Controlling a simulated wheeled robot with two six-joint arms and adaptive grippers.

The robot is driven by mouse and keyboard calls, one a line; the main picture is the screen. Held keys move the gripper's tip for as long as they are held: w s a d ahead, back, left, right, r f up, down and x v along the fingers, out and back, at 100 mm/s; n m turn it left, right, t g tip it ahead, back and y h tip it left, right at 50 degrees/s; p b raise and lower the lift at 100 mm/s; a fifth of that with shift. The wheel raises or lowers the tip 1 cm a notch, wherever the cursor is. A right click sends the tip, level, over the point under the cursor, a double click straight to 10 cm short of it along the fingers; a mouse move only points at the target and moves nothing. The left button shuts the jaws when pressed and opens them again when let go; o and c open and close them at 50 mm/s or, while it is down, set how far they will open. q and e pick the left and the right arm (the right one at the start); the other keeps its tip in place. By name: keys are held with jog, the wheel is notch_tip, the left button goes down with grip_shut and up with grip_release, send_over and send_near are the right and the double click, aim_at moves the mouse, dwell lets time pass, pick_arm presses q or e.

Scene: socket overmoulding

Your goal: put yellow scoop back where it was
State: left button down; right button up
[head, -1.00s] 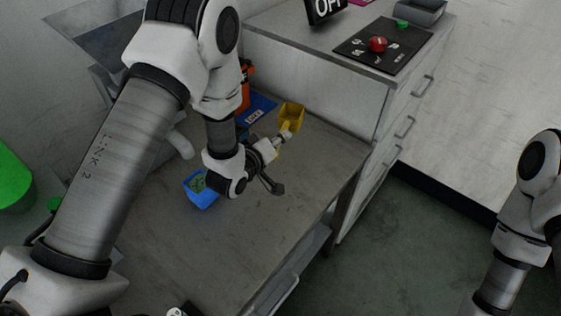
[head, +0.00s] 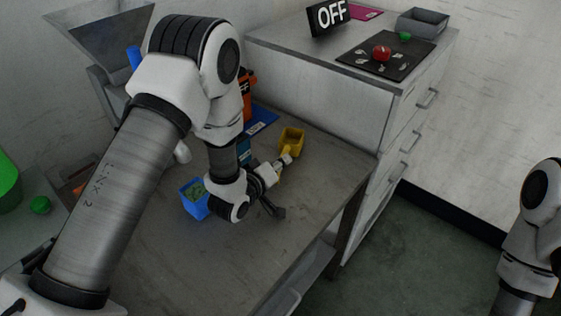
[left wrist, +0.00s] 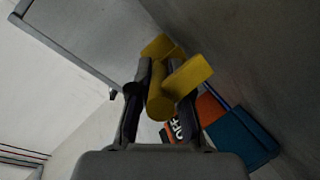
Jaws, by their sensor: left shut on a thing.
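The yellow scoop (head: 291,139) is near the back right of the grey table (head: 318,185), close to the cabinet. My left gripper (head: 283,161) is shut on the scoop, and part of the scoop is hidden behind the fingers. In the left wrist view the yellow scoop (left wrist: 160,104) lies between the two fingers of my left gripper (left wrist: 158,100). I cannot tell whether the scoop touches the table. My right arm shows at the right edge, but its gripper is out of view.
A blue container (head: 194,199) with green contents stands left of my left gripper. An orange object (head: 247,93) and a blue mat (head: 262,121) are behind.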

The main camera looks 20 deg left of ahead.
pick_arm(q)
jog(key=shift+f+b, duration=0.35)
